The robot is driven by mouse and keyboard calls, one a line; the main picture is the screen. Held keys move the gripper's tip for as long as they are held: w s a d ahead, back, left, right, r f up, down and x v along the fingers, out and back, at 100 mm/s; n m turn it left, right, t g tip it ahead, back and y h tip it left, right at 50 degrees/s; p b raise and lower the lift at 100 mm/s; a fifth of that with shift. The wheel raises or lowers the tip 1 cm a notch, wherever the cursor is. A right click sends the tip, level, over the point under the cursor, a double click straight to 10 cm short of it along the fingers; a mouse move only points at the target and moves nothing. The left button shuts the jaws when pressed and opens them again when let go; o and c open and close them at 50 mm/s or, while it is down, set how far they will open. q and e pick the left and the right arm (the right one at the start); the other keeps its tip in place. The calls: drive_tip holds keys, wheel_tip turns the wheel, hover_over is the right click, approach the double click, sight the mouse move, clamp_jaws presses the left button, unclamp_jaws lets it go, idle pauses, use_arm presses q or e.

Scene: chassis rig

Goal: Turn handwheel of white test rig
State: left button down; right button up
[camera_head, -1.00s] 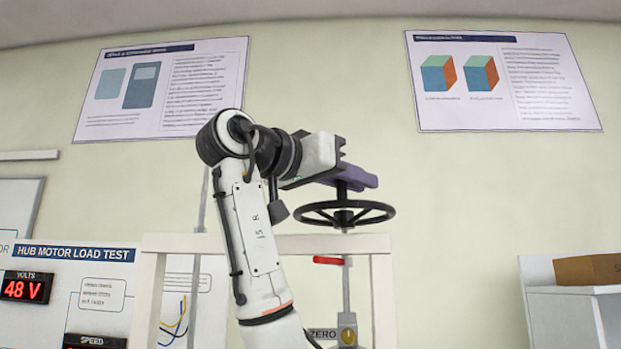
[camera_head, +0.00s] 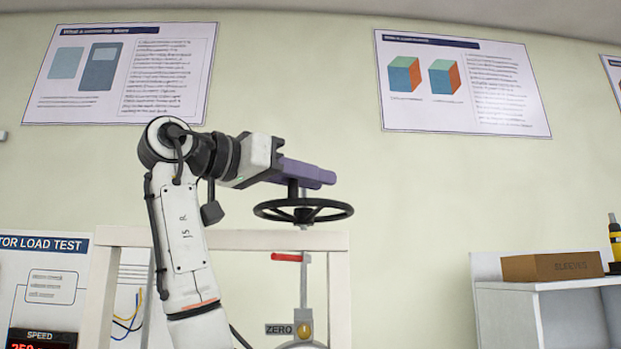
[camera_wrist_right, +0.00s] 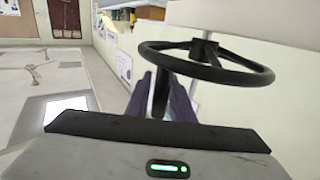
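The black handwheel (camera_head: 303,210) sits level on top of the white test rig's frame (camera_head: 240,240). My right gripper (camera_head: 308,174) is just above the wheel, its purple fingers reaching across it from the left. A dark upright handle (camera_wrist_right: 162,92) on the wheel stands between the two fingers (camera_wrist_right: 172,100) in the wrist view, and they look shut on it. The wheel's rim and hub (camera_wrist_right: 204,50) show clearly there. The fingers partly hide the handle. My left gripper is not in view.
A red lever (camera_head: 287,257) and a ZERO label (camera_head: 279,329) with a yellow knob (camera_head: 305,330) are below the wheel. A load test panel (camera_head: 45,280) is at left. A cardboard box (camera_head: 552,266) stands on a white shelf (camera_head: 550,286) at right. The wall behind is clear around the wheel.

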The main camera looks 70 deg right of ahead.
drive_tip(key=shift+o, duration=0.8)
drive_tip(key=shift+w+a, duration=0.15)
drive_tip(key=v, duration=0.9)
drive_tip(key=shift+w+a, duration=0.2)
drive_tip(key=shift+a, duration=0.15)
